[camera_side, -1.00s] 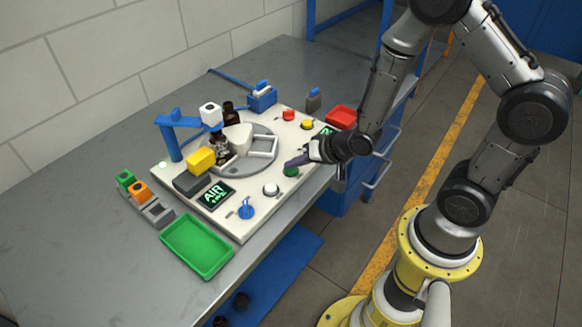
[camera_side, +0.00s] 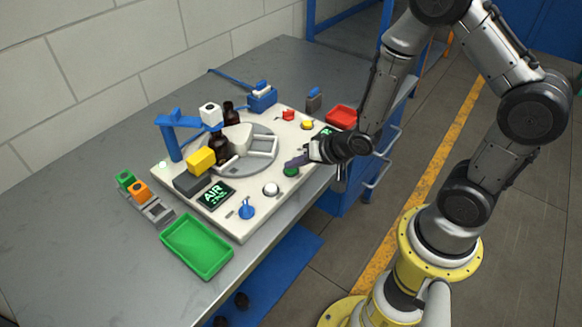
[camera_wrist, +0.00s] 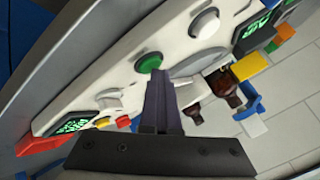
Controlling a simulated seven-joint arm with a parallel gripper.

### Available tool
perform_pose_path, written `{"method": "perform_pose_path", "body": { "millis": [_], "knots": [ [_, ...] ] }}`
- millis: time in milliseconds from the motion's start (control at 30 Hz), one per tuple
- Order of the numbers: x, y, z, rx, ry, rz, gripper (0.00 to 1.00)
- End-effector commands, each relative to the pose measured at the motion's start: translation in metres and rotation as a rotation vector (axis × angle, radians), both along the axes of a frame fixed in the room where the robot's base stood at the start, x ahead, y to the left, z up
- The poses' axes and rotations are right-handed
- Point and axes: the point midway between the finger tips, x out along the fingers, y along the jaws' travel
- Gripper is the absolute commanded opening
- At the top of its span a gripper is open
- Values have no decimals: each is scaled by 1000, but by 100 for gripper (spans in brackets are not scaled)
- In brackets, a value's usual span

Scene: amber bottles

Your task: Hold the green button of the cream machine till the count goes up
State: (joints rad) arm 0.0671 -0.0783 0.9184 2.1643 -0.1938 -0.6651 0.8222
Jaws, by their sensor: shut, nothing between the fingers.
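The cream machine (camera_side: 262,197) lies on the grey bench, with a round grey turntable (camera_side: 262,160) in its top. Its green button (camera_side: 291,172) is near the front edge; it also shows in the wrist view (camera_wrist: 149,63). My gripper (camera_side: 293,163) is shut and empty, its fingertips right at the green button. In the wrist view the closed fingers (camera_wrist: 157,80) end at the button's edge; I cannot tell how far it is pressed. A display reading AIR (camera_side: 216,194) has a smaller line too small to read. A second display (camera_side: 327,131) is partly hidden by my arm. Amber bottles (camera_side: 218,149) stand on the turntable.
A green tray (camera_side: 197,246) and a red tray (camera_side: 341,117) flank the machine. A blue post with an arm (camera_side: 172,137) rises at the back left. Bare bench lies at left.

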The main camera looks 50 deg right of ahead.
Motion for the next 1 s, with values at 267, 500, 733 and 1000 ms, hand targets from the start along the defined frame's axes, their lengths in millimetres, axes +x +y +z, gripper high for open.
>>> {"method": "perform_pose_path", "body": {
  "millis": [267, 500, 733, 1000],
  "knots": [
    [-1, 0, -1, 0, 4, 0, 0],
    [-1, 0, -1, 0, 4, 1, 0],
    [-1, 0, 0, 0, 3, 0, 0],
    [0, 0, 12, -1, 1, -1, 0]
  ]
}}
